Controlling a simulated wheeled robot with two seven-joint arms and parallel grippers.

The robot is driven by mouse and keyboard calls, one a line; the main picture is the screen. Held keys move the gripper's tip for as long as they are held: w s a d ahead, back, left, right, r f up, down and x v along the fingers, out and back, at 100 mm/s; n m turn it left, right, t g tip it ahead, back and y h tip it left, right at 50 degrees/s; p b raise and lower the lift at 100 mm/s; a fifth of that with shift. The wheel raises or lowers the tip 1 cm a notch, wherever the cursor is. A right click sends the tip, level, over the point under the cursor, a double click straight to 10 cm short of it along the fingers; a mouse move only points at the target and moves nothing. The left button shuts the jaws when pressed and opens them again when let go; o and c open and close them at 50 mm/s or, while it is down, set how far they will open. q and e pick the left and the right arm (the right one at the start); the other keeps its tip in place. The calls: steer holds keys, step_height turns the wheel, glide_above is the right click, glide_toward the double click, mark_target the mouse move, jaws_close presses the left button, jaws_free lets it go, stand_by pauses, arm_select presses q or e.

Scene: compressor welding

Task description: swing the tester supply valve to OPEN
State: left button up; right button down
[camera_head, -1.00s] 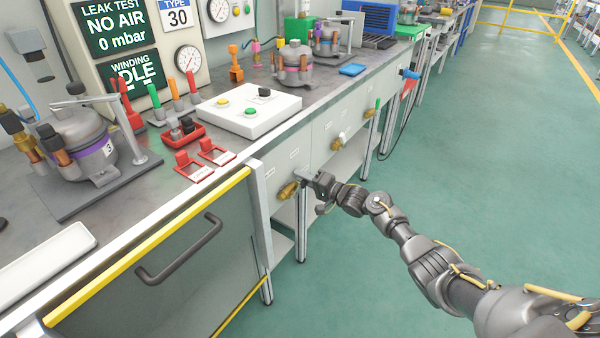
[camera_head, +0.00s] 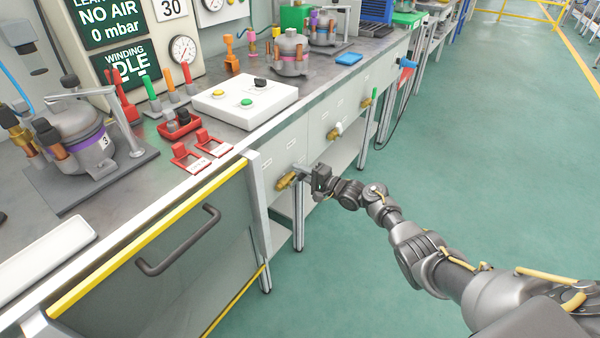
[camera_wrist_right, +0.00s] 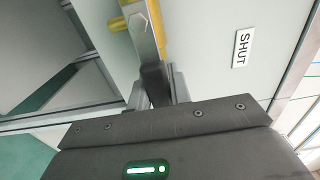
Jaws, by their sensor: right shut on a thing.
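A brass valve (camera_head: 286,180) sits low on the grey bench front, with a flat metal lever (camera_head: 300,170) on it. In the right wrist view, the lever (camera_wrist_right: 142,32) shows near the top with yellow brass (camera_wrist_right: 130,8) behind it. My right gripper (camera_head: 311,173) is at the lever; in the right wrist view its fingers (camera_wrist_right: 160,88) are shut on the lever's end. A "SHUT" label (camera_wrist_right: 243,48) is on the panel, to the right of the lever. No OPEN label is readable. My left gripper is not in view.
A cabinet door with a dark handle (camera_head: 180,240) is at the left. The green floor (camera_head: 470,170) is clear on the right.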

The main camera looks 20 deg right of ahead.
steer(key=shift+s+f, duration=0.1)
steer(key=shift+f, duration=0.1)
steer(key=c, duration=1.3)
jaws_free()
steer(key=shift+r, duration=0.15)
steer(key=shift+s+d, duration=0.25)
arm_select(q)
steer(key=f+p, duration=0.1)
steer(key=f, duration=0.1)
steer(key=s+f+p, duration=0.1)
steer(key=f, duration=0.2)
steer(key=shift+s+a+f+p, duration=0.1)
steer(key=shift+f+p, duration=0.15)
steer(key=shift+p, duration=0.1)
arm_select(e)
steer(key=v, duration=1)
